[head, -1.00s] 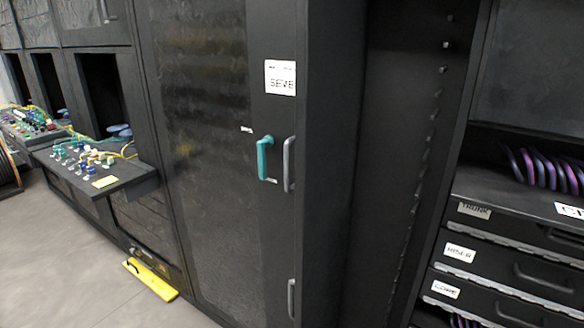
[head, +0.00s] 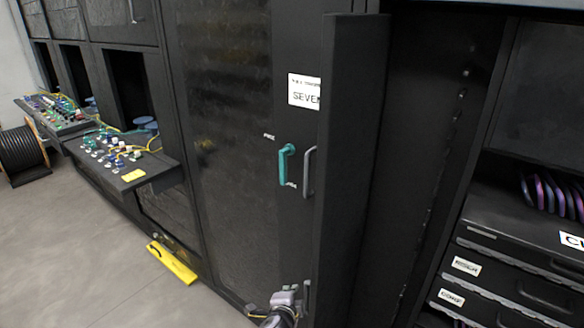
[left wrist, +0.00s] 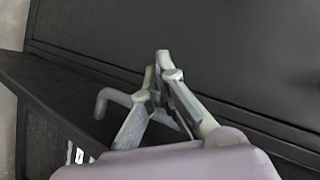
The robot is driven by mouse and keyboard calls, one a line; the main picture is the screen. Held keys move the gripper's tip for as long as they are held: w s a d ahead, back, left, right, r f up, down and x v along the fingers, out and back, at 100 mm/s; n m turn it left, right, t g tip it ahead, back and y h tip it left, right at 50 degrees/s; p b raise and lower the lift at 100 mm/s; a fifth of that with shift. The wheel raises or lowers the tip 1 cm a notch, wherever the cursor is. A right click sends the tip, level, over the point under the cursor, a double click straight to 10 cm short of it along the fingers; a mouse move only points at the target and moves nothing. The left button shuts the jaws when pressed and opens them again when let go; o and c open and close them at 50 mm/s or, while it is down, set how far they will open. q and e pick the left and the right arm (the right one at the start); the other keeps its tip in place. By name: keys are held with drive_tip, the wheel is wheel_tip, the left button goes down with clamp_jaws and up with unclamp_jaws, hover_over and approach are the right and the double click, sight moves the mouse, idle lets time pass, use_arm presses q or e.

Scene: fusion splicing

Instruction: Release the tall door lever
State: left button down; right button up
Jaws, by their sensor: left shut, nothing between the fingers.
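The teal lever (head: 286,164) hangs down on the tall dark door (head: 225,150), below a white sign reading SEVEN (head: 304,91). A grey pull handle (head: 308,172) stands just right of it. My left gripper (head: 284,298) is low at the bottom of the head view, well below the lever, near a lower grey handle (head: 306,294). In the left wrist view the left gripper (left wrist: 165,65) is shut and empty. A grey bent bar (left wrist: 113,98) shows beside its fingers; I cannot tell whether they touch. My right gripper is not in view.
A dark upright panel (head: 350,150) juts out right of the handles. Drawers (head: 520,265) stand at the right. A connector shelf (head: 135,180) sticks out at the left, with a yellow bar (head: 172,263) on the floor below. The floor (head: 90,250) at the left is mostly clear.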

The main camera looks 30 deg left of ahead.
use_arm(q)
drive_tip(key=w+a+r+m+t+y+p, duration=0.1)
drive_tip(key=w+a+r+t+y, duration=0.1)
drive_tip(key=r, duration=1.1)
drive_tip(key=w+a+r+m+t+y+p, duration=0.1)
drive_tip(key=w+r+t, duration=0.1)
drive_tip(key=r, duration=1.2)
drive_tip(key=shift+w+a+r+t+y, duration=0.2)
drive_tip(key=shift+w+a+t+y, duration=0.15)
drive_tip(key=shift+w, duration=0.35)
drive_tip(key=p+x, duration=0.2)
drive_tip(key=x, duration=0.8)
drive_tip(key=shift+a+f, duration=0.15)
